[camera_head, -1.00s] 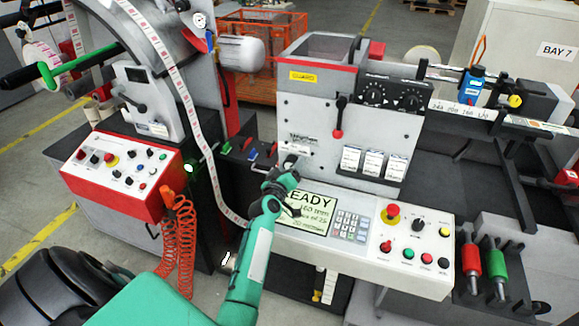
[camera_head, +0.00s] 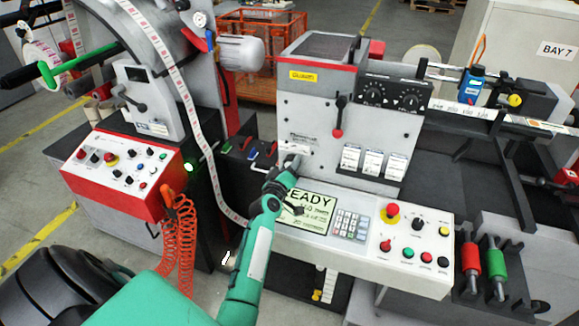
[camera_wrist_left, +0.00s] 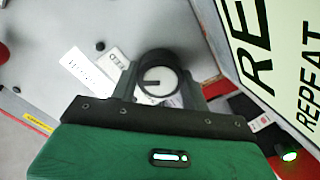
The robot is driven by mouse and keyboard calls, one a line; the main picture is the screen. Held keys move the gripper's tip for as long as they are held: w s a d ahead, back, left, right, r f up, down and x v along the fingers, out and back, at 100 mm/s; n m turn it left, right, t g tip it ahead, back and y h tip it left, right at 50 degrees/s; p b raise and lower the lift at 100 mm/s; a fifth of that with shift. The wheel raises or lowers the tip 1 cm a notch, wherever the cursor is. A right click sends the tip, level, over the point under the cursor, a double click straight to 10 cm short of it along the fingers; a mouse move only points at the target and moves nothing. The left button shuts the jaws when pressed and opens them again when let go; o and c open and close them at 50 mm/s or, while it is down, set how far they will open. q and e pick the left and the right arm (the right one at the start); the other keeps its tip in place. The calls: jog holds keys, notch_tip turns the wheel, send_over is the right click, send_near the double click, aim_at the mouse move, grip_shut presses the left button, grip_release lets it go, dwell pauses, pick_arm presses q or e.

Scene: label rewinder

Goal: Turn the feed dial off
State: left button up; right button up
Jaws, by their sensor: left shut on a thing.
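The feed dial (camera_wrist_left: 157,82) is a round knob with a dark rim, a pale face and a short dark pointer mark. In the left wrist view it sits between the two dark fingers of my left gripper (camera_wrist_left: 160,88), which is shut on it. A small "FEED" plate (camera_wrist_left: 113,63) is beside it on the grey panel. In the head view my left gripper (camera_head: 289,164) reaches the lower front of the grey machine housing (camera_head: 310,110), just above the "READY" screen (camera_head: 303,211). There the gripper largely hides the dial. My right gripper is out of view.
A sloped console with a keypad (camera_head: 349,224), a red mushroom button (camera_head: 392,210) and several other buttons lies right of my gripper. A red-tipped lever (camera_head: 338,117) hangs above right. A red-sided control box (camera_head: 125,172) and coiled orange hose (camera_head: 178,240) are on the left.

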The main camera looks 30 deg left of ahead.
pick_arm(q)
jog(key=n, duration=0.5)
jog(key=shift+f+p, duration=0.1)
jog(key=shift+p, duration=0.2)
jog(key=shift+n, duration=0.5)
jog(key=o, duration=1)
jog(key=shift+s, duration=0.15)
